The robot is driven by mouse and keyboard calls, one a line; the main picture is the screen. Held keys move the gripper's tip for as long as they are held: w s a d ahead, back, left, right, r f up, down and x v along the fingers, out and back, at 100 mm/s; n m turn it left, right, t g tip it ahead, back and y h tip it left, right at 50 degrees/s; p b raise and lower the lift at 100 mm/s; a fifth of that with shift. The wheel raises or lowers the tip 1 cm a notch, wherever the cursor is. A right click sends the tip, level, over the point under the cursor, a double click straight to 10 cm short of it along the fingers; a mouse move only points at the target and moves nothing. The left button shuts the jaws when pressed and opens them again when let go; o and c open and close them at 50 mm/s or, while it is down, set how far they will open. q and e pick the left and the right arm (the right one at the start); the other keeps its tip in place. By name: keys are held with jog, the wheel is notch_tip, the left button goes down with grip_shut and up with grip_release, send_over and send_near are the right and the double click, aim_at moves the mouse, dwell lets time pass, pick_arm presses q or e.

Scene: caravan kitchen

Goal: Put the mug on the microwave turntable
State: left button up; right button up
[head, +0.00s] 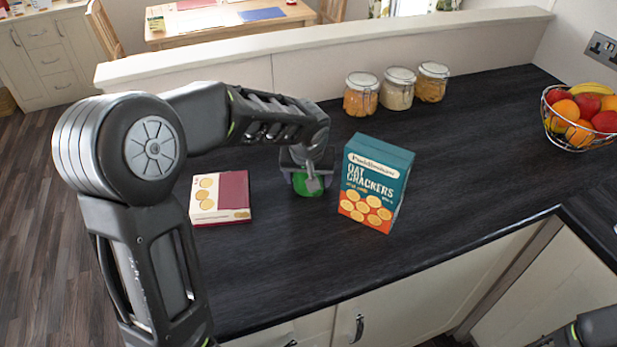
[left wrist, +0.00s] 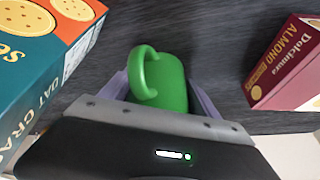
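The green mug (head: 308,186) is on the dark counter, partly hidden under my left gripper (head: 307,180) in the head view. In the left wrist view the mug (left wrist: 172,82) lies between the two fingers of my left gripper (left wrist: 160,95), its handle towards the left of the picture. The fingers are spread on either side of the mug, and I see no clear grip on it. No microwave or turntable is in view. Only part of my right arm shows at the lower right of the head view; its gripper is out of frame.
A teal oat crackers box (head: 373,180) stands close to the right of the mug. A red and cream almond box (head: 222,198) lies to the left. Several glass jars (head: 397,88) stand at the back, and a wire fruit basket (head: 580,118) at the right. The right-middle counter is clear.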

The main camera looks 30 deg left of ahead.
pick_arm(q)
jog(key=o, duration=0.4)
jog(key=shift+r, duration=0.1)
jog(key=shift+r, duration=0.1)
jog(key=p+v, duration=0.5)
jog(key=v, duration=0.7)
jog(key=shift+p, duration=0.3)
jog(key=shift+c, duration=0.2)
